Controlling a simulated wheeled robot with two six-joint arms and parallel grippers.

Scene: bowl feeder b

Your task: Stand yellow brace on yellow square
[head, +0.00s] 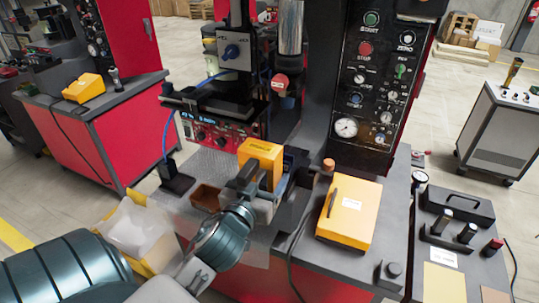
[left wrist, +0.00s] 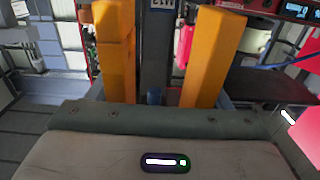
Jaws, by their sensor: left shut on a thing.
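The yellow brace (head: 262,152) is a thick yellow-orange block shape in the middle of the head view. My left gripper (head: 258,188) is shut on it, with the arm coming in from the lower left. In the left wrist view, two upright orange legs of the brace (left wrist: 213,55) stand with a gap and dark parts between them; its top is out of frame. I cannot tell whether the brace touches the machine beneath it. A flat pale-yellow square (head: 444,284) lies on the bench at the lower right, cut by the frame edge. My right gripper is not in view.
A yellow box (head: 349,211) sits on the red machine's top, right of the brace. The control panel (head: 372,85) rises behind. A black-handled tray (head: 457,207) and several knobs stand beyond the square. A bin with a pale liner (head: 138,232) is at left.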

